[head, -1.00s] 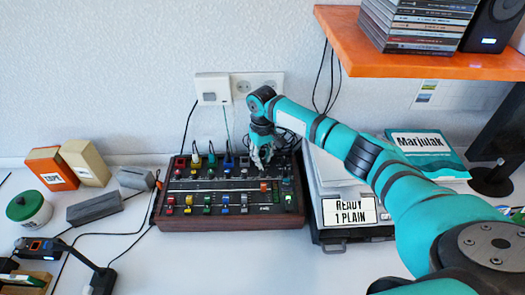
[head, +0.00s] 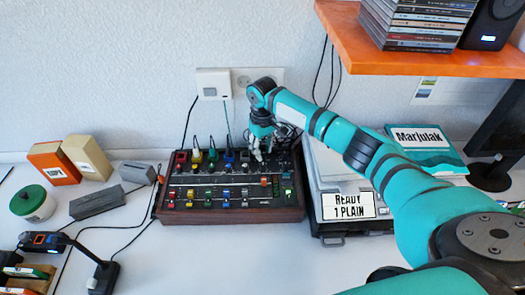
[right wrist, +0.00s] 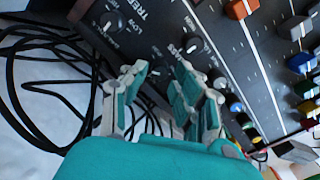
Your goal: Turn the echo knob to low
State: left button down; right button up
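The mixer (head: 235,215), a dark console with a wooden frame, stands against the wall. It carries coloured sliders and several round knobs. My right gripper (head: 261,156) is over its back right part, fingers pointing down. In the right wrist view the gripper (right wrist: 157,85) is open, its fingers apart above the panel near the knobs. One knob (right wrist: 108,24) by the label "TREBLE" and another knob (right wrist: 192,46) by "BASS" show white pointers. A further knob is partly hidden around the fingers. I cannot read an echo label. My left gripper is out of view.
Black cables (right wrist: 40,75) lie beside the panel. An orange shelf (head: 425,62) with CD cases hangs at upper right. Boxes (head: 88,157) and a green-lidded jar (head: 33,203) stand left.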

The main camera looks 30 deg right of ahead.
notch_tip(320, 180, up, 11)
dwell(0.3)
notch_tip(320, 180, up, 4)
jog(key=r+m+b, duration=0.1)
jog(key=m+b, duration=0.1)
jog(key=m, duration=0.3)
send_over(263, 153)
notch_tip(263, 153, down, 18)
jog(key=shift+s+a+r+p, duration=0.15)
jog(key=shift+r+p, duration=0.1)
jog(key=shift+p, duration=0.3)
grip_shut()
